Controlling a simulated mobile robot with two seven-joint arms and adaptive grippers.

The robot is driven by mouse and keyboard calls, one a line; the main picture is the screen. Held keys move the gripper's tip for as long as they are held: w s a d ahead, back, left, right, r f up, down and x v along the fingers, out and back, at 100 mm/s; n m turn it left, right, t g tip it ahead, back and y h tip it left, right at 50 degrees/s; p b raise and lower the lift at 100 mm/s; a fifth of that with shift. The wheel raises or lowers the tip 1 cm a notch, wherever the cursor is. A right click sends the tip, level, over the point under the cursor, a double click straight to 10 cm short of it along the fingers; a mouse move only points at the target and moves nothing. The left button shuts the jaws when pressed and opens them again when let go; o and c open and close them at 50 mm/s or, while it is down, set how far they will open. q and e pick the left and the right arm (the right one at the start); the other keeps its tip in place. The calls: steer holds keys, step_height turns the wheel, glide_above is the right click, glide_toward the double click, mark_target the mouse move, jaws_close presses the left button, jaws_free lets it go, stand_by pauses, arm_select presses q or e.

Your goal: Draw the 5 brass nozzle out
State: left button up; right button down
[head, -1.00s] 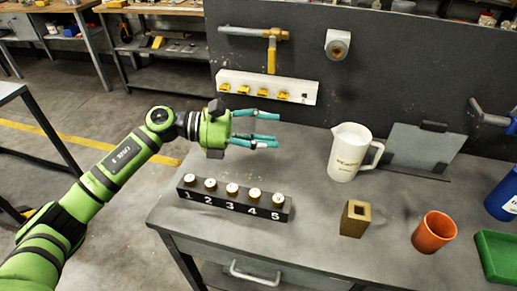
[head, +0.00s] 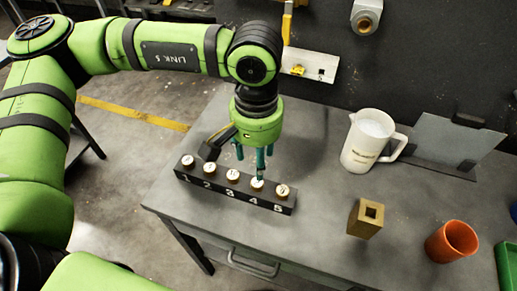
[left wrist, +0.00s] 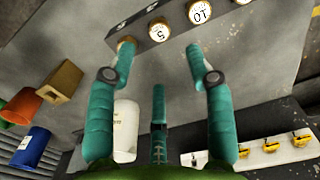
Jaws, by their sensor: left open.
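A dark rack (head: 243,196) with front numbers 1 to 5 holds a row of brass nozzles with white caps. In the left wrist view the cap reading 5 tops one nozzle (left wrist: 159,31), beside the cap reading 10 (left wrist: 199,12). It appears to be the nozzle above rack number 4 (head: 257,184), whose cap is too small to read in the head view. My left gripper (head: 253,160) points down with teal fingers spread, above and behind the rack's right half. The left wrist view shows the open fingers (left wrist: 160,65) empty; one partly hides the end nozzle (left wrist: 125,44). My right gripper is not shown.
A white pitcher (head: 366,146), a brass block with a square hole (head: 365,217) and an orange cup (head: 452,241) stand right of the rack. A white strip with yellow fittings (head: 315,66) is on the back panel. The bench between rack and block is clear.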

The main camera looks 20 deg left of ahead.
mark_target(257, 182)
arm_select(q)
steer(key=shift+f, duration=0.6)
step_height(257, 182, down, 8)
steer(key=b, duration=0.6)
steer(key=shift+r, duration=0.25)
steer(key=shift+f+b, duration=0.25)
steer(key=shift+b, duration=0.3)
steer(key=shift+b, duration=0.4)
steer(key=shift+r, duration=0.1)
jaws_close()
